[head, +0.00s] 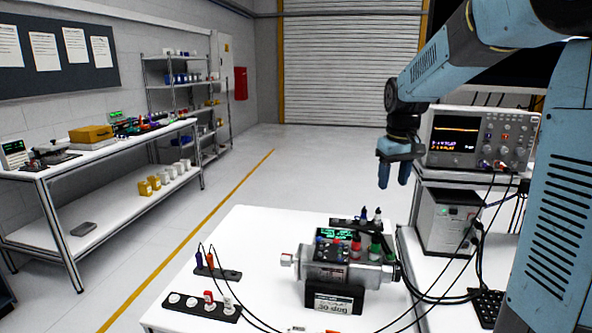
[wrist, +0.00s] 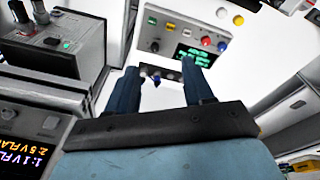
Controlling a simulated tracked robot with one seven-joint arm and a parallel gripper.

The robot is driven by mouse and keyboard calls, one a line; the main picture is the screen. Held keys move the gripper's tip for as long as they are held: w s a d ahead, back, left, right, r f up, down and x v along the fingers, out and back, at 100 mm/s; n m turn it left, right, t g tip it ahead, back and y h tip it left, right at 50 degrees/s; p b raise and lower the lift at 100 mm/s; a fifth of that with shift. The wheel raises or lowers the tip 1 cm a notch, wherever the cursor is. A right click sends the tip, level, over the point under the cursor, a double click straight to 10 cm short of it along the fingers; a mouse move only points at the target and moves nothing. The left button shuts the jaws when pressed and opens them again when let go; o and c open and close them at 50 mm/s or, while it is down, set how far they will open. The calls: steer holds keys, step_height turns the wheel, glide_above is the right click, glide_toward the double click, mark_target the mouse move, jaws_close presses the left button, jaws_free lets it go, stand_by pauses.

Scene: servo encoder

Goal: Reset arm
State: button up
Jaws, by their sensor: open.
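My arm reaches in from the right in the head view. My gripper (head: 394,183) hangs fingers down above the far right of the white table (head: 228,240), in front of the oscilloscope. It is open and holds nothing. In the wrist view its two blue fingers (wrist: 160,82) stand apart with a gap between them. The servo encoder unit (head: 340,272), with a green display and coloured plugs, sits on the table, below and to the left of my gripper. A panel with a green display and coloured knobs (wrist: 178,28) shows beyond the fingers in the wrist view.
An oscilloscope (head: 478,137) and a grey power box (head: 447,220) stand on the right. Black cables (head: 412,292) run to the servo unit. Holders with plugs (head: 202,307) lie at the table's front left. A workbench (head: 100,160) stands at left; the floor between is clear.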

steer(key=s+r+m+t, duration=0.1)
steer(key=s+t, duration=0.1)
steer(key=s, duration=1.1)
steer(key=s+a+r+m+t, duration=0.1)
steer(key=s+m+t, duration=0.1)
steer(key=s, duration=1.2)
steer(key=shift+a, duration=0.2)
